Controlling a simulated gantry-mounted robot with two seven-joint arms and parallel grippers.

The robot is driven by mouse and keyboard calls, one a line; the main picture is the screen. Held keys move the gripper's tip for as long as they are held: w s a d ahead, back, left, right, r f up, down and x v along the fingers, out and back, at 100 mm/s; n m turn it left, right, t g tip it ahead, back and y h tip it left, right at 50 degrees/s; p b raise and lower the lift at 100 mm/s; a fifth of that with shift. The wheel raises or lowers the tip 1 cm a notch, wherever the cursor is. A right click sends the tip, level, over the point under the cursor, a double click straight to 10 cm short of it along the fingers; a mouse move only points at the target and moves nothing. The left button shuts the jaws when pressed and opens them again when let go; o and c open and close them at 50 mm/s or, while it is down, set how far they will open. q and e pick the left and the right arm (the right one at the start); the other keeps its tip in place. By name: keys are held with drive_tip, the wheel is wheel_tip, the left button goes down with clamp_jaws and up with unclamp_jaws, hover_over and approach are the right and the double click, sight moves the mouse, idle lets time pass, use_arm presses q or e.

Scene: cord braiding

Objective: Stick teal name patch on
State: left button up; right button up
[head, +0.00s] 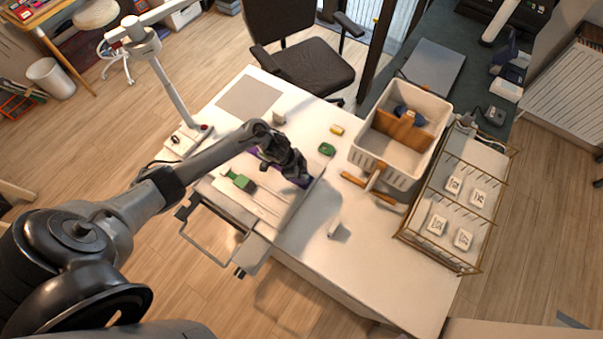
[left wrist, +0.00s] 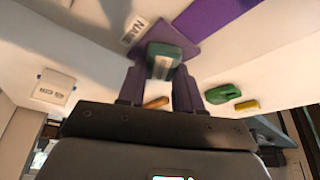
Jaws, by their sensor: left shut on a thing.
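My left gripper (head: 290,172) is over the board on the white table, low above a purple piece (head: 252,153). In the left wrist view its two purple fingers (left wrist: 160,80) are closed on a small teal block (left wrist: 165,60), the teal patch, with a pale face. The patch is right at a purple flap (left wrist: 178,42); I cannot tell whether they touch. In the head view the gripper hides the patch. My right gripper is not in view.
A green piece (head: 327,149) and a yellow piece (head: 337,130) lie right of the gripper. Another green item (head: 240,181) lies on the board. A white basket (head: 433,110) and a wire rack (head: 440,258) with white cards stand at the right. The table's front right is largely clear.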

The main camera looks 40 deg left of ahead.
use_arm(q)
drive_tip(key=shift+f, duration=0.1)
idle(0.5)
drive_tip(key=shift+f, duration=0.25)
drive_tip(key=o, duration=1.4)
drive_tip(key=shift+r, duration=0.1)
drive_tip(key=shift+a+r+p, duration=0.1)
drive_tip(key=shift+r+p, duration=0.25)
drive_tip(key=p+v, duration=0.5)
drive_tip(key=p, duration=0.1)
drive_tip(key=shift+s+a, duration=0.1)
drive_tip(key=shift+s, duration=0.05)
